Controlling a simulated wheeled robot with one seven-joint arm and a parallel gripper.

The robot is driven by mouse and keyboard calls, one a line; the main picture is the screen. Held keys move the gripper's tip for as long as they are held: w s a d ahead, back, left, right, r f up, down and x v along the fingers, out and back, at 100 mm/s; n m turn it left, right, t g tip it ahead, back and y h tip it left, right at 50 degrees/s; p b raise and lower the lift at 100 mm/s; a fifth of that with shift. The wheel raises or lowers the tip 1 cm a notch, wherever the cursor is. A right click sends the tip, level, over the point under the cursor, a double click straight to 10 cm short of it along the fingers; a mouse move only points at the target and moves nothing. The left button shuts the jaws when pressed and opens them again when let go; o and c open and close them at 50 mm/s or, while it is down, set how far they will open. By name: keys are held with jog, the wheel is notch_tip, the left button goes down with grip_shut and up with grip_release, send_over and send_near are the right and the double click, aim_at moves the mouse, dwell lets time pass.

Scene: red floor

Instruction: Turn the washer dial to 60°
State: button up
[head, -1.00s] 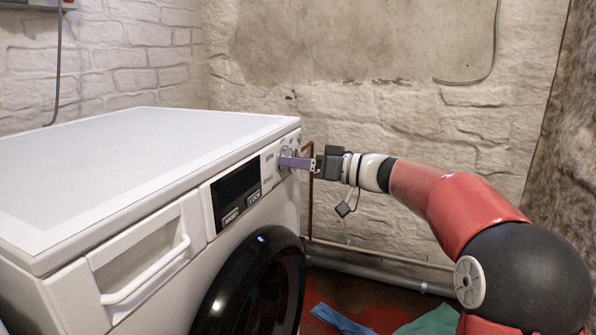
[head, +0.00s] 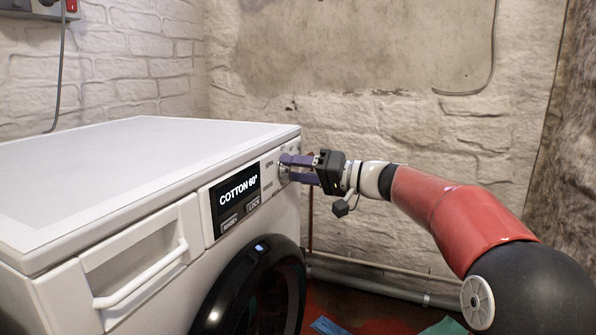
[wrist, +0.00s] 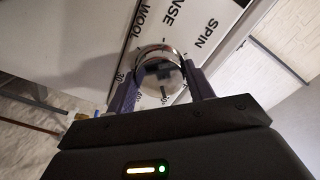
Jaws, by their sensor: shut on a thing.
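The white washer (head: 130,180) stands at the left with its control panel facing right. Its display (head: 236,200) is lit and reads "COTTON 60°". The silver dial (head: 284,169) is at the right end of the panel, partly hidden by my fingers. In the wrist view the round chrome dial (wrist: 160,66) sits between my two purple fingers, with "WOOL", "SPIN" and temperature marks around it. My gripper (head: 290,169) is shut on the dial, one finger on each side, and is rolled so both fingers show.
The detergent drawer with its white handle (head: 143,275) and the round black door (head: 258,290) are on the washer front. Pipes (head: 380,275) run along the back wall. Blue and green cloths (head: 445,327) lie on the red floor.

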dwell(0.3)
jog(key=o, duration=1)
jog(key=shift+c, duration=0.2)
jog(key=shift+d, duration=0.15)
jog(key=v, duration=0.7)
jog(key=shift+s+d, duration=0.15)
jog(key=shift+d, duration=0.15)
